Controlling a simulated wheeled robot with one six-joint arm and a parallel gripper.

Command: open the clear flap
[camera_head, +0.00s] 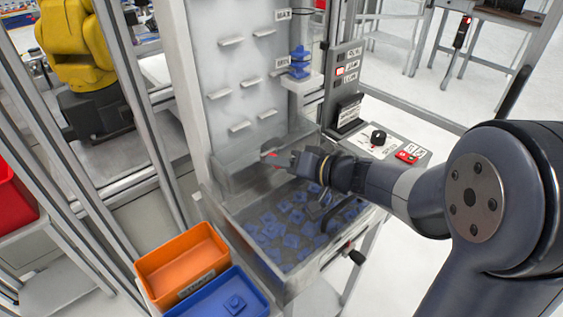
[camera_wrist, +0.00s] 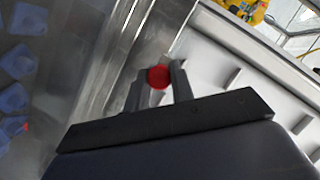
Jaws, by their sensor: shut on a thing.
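The clear flap (camera_head: 238,165) is a see-through panel low on the front of the tall white panel, at the back of the bin of blue parts. Its exact angle is hard to tell because it is transparent. A small red knob (camera_head: 269,154) sits on it. My gripper (camera_head: 279,159) reaches in from the right and is shut on the knob. In the wrist view, the red knob (camera_wrist: 158,77) shows between the two dark fingers of my gripper (camera_wrist: 157,84), and streaky clear surfaces (camera_wrist: 108,60) lie to the left.
The clear-walled bin (camera_head: 276,277) below holds many blue parts (camera_head: 290,222). An orange tray (camera_head: 182,260) and a blue tray (camera_head: 217,300) stand at front left. White pegs stick out of the panel (camera_head: 200,60) above. A control box (camera_head: 382,147) with a black knob is at right.

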